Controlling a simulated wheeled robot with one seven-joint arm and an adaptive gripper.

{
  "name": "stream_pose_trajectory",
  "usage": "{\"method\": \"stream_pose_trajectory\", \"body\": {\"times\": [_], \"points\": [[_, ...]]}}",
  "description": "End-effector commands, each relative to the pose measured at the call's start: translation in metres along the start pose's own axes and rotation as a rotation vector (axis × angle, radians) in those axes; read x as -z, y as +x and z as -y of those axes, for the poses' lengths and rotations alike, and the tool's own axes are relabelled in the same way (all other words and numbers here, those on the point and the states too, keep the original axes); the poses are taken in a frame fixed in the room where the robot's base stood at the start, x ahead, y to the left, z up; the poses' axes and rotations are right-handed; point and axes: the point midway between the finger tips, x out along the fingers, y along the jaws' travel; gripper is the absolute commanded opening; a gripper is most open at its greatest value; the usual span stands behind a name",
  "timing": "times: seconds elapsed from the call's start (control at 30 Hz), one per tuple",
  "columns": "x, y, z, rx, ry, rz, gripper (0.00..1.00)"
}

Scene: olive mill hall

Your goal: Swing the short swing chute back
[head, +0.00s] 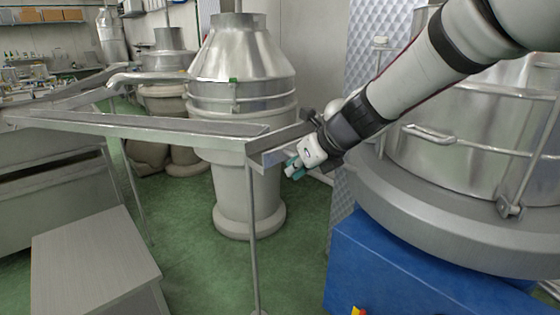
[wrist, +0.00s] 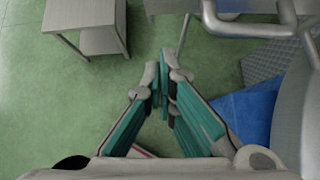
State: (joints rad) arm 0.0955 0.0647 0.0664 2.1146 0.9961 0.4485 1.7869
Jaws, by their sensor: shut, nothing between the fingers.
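The short swing chute (head: 282,137) looks like the short metal trough at the right end of a long chute, angled up to the right towards the large steel vessel. Its right end is partly hidden by my wrist. My gripper (head: 292,168), with teal fingers, is just below and in front of this trough; I cannot tell whether it touches it. In the wrist view my gripper (wrist: 164,75) has its fingertips together, with nothing between them, over green floor.
The long chute (head: 140,128) runs left from the trough, with a thin post (head: 251,235) below. The large steel vessel (head: 450,130) and blue base (head: 400,270) stand right. A grey table (head: 90,250) is front left. Green floor lies open between.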

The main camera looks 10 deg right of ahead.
Motion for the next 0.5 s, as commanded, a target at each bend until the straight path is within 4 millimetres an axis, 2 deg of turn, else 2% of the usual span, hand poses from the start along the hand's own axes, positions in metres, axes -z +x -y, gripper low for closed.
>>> {"method": "stream_pose_trajectory", "body": {"times": [0.03, 0.13, 0.3, 0.5], "points": [[0.001, 0.013, 0.001, -0.001, -0.001, -0.003, 0.00], [0.001, 0.032, 0.000, -0.002, -0.001, -0.003, 0.00], [-0.017, 0.044, -0.001, -0.001, -0.002, 0.000, 0.00], [-0.026, 0.055, -0.001, 0.000, -0.001, -0.001, 0.00]]}}
